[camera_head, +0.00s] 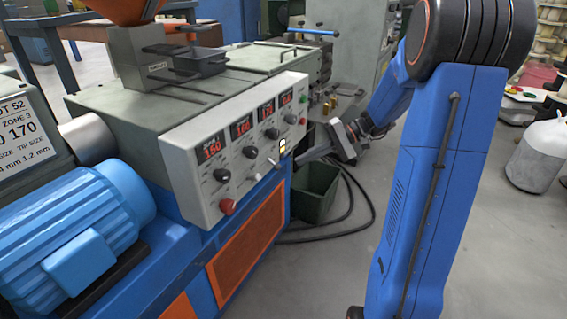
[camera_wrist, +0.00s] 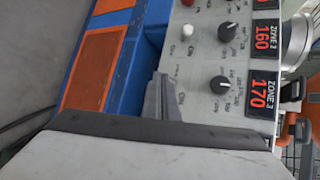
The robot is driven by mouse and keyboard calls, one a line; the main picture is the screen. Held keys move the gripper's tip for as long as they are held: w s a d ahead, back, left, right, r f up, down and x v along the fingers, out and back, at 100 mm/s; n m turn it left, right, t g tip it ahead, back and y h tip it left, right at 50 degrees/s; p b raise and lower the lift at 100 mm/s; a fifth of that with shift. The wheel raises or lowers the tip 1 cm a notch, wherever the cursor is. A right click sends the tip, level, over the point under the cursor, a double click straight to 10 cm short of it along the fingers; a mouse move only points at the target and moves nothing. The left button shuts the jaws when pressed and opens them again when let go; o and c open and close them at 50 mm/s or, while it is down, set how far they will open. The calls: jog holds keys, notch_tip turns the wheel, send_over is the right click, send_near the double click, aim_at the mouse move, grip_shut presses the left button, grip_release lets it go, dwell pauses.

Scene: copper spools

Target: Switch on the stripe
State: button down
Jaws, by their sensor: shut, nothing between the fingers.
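The grey control panel (camera_head: 238,172) is on the side of the machine, with red digit displays, black knobs and a dark red button (camera_head: 228,206). No thing is plainly marked as the stripe. My gripper (camera_head: 302,157) is shut and empty, with its grey fingers at the panel's lower right end.
A blue motor (camera_head: 75,235) stands at the left. A dark green bin (camera_head: 315,190) and black hoses (camera_head: 350,200) are on the floor below my gripper. A grey and white canister (camera_head: 538,155) stands at the right. Open floor lies between the hoses and my arm.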

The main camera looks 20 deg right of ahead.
aim_at(273, 164)
jog(key=shift+m+t+y, duration=0.4)
jog(key=shift+t+y, duration=0.2)
jog(key=shift+t, duration=0.2)
jog(key=w+d, duration=0.1)
jog(key=d, duration=0.1)
jog(key=w+d+f, duration=0.1)
jog(key=w+d, duration=0.1)
jog(key=shift+w, duration=0.25)
jog(key=x, duration=1)
jog(key=shift+r, duration=0.15)
